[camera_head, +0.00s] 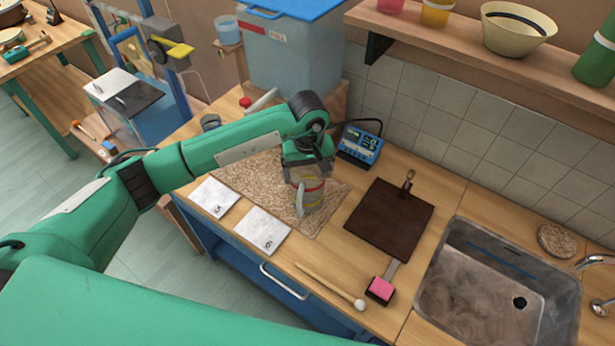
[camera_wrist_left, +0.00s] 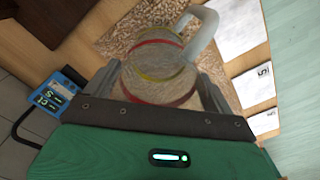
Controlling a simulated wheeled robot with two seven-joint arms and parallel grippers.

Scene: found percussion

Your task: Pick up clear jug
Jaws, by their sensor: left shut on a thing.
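The clear jug (camera_head: 309,193) has red and yellow bands and a pale handle. It stands over the speckled brown mat (camera_head: 260,182) on the wooden counter; I cannot tell whether its base touches the mat. My left gripper (camera_head: 307,172) is above it with its fingers around its upper part, shut on it. In the left wrist view the jug (camera_wrist_left: 160,72) sits between the two fingers (camera_wrist_left: 165,95), its handle (camera_wrist_left: 204,35) pointing up and right. My right gripper is not in view.
A blue meter (camera_head: 360,145) stands behind the mat. White cards (camera_head: 263,230) lie in front. A dark brown board (camera_head: 389,218), a mallet (camera_head: 330,287) and a pink block (camera_head: 380,289) lie right, before the sink (camera_head: 480,285). A large clear bin (camera_head: 290,55) stands behind.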

